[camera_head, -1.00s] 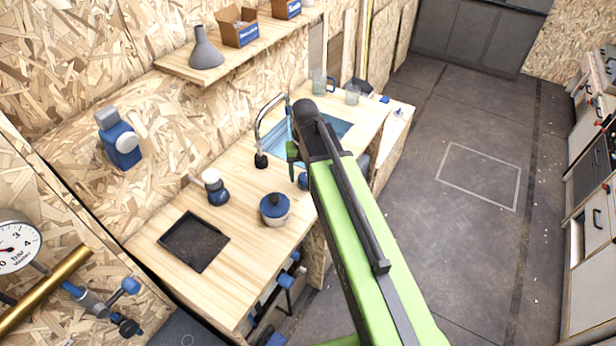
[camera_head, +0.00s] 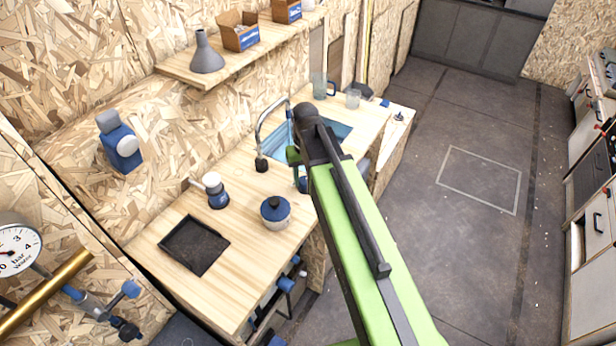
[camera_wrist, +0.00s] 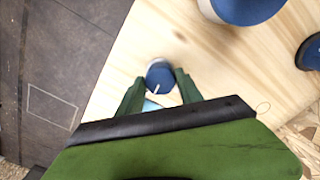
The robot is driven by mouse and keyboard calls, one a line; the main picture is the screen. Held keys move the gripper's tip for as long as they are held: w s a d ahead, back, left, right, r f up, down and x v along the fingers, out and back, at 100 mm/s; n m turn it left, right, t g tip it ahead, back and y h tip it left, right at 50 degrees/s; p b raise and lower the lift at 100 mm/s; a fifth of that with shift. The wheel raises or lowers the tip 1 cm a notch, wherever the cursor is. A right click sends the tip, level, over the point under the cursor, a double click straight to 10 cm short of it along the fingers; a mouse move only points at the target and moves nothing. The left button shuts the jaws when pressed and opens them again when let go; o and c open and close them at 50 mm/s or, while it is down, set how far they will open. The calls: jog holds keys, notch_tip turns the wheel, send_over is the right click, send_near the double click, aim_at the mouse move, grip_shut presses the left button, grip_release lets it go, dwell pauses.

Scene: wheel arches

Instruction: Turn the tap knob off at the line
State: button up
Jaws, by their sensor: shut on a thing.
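The tap knob (camera_wrist: 160,76) is a blue round cap with a white line across its top, on a pale base. In the wrist view the two green fingers of my gripper (camera_wrist: 158,92) stand on either side of it, shut on it. In the head view my gripper (camera_head: 294,156) is largely hidden behind my own arm, and a little blue of the knob (camera_head: 302,184) shows below it. The curved metal tap (camera_head: 268,112) rises beside the blue sink (camera_head: 338,130). Any mark for off cannot be made out.
The floor at right is clear.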

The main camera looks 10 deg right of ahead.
aim_at(306, 180)
jog(key=n, duration=0.4)
jog(key=shift+n, duration=1.5)
jog(key=o, duration=1.4)
jog(key=shift+c, duration=0.2)
jog(key=shift+r, duration=0.15)
notch_tip(306, 180, up, 17)
jog(key=p, duration=1.7)
